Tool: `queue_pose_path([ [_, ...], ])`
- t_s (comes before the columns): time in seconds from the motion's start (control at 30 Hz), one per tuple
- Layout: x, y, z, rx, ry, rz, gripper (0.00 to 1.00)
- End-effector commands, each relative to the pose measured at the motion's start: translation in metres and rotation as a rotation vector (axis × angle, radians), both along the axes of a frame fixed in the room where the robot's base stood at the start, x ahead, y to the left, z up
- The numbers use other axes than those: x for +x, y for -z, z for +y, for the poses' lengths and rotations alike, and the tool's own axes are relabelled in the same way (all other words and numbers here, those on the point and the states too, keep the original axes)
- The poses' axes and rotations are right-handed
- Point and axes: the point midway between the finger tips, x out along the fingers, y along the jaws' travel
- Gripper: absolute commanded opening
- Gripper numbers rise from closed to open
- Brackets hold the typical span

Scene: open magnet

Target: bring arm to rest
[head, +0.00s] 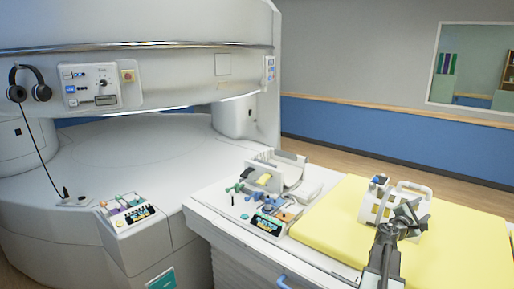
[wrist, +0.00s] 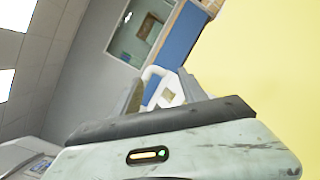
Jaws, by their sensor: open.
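My gripper (head: 408,212) is at the lower right of the head view, above the yellow pad, at the end of my dark arm. Its jaws are apart and I see nothing held between them. It overlaps a white handled device (head: 372,210) on the pad; I cannot tell whether they touch. In the wrist view my gripper's pale, scuffed body fills the bottom, and the white device's handle (wrist: 154,72) shows beyond the jaws.
The yellow pad (head: 325,225) covers the right of the white table. Left of it are a white cradle (head: 290,165), blue and green parts and a small display (head: 267,224). The large white magnet (head: 150,70) stands behind left, with headphones (head: 40,88) hanging on it.

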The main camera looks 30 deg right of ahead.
Motion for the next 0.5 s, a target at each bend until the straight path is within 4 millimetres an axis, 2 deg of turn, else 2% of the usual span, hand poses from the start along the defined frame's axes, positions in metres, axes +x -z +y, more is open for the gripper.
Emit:
queue_pose_path([
  [0.07, 0.0, 0.0, 0.0, 0.0, 0.0, 0.0, 0.5],
  [0.27, 0.035, 0.0, 0.016, 0.0, -0.048, 0.0, 0.5],
  [0.37, 0.056, 0.0, 0.027, 0.0, -0.077, 0.0, 0.5],
  [0.5, 0.094, 0.0, 0.05, 0.0, -0.131, 0.0, 0.5],
])
